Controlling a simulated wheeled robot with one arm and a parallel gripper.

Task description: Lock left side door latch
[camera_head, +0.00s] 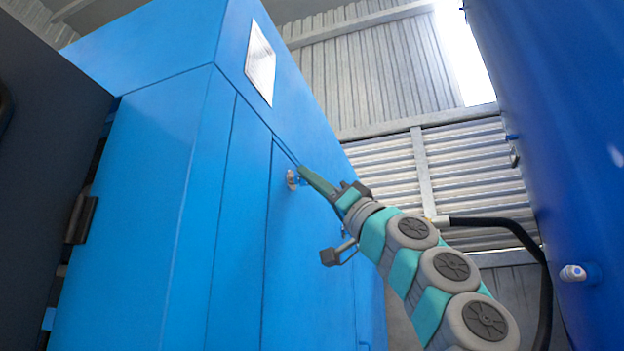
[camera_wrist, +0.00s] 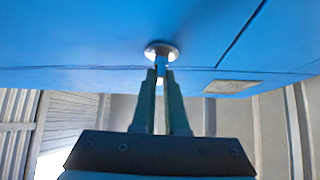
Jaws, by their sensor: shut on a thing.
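The latch (camera_head: 291,179) is a small round metal fitting on the side door (camera_head: 310,260) of a tall blue cabinet. In the wrist view the latch (camera_wrist: 161,50) shows as a silver disc on the blue panel. My gripper (camera_head: 301,171) reaches it from the right on my teal and grey arm. In the wrist view the fingertips of my gripper (camera_wrist: 161,74) are close together on the small part that stands out from the disc. The fingers hide some of that part, and I cannot tell which way the latch is turned. The door looks flush with the cabinet.
A dark panel (camera_head: 45,150) with a hinge (camera_head: 80,219) stands at the left. A dark blue wall (camera_head: 560,130) with a small knob (camera_head: 573,273) rises at the right. A pale rectangular plate (camera_head: 260,63) sits high on the cabinet. Corrugated walls (camera_head: 375,80) stand behind.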

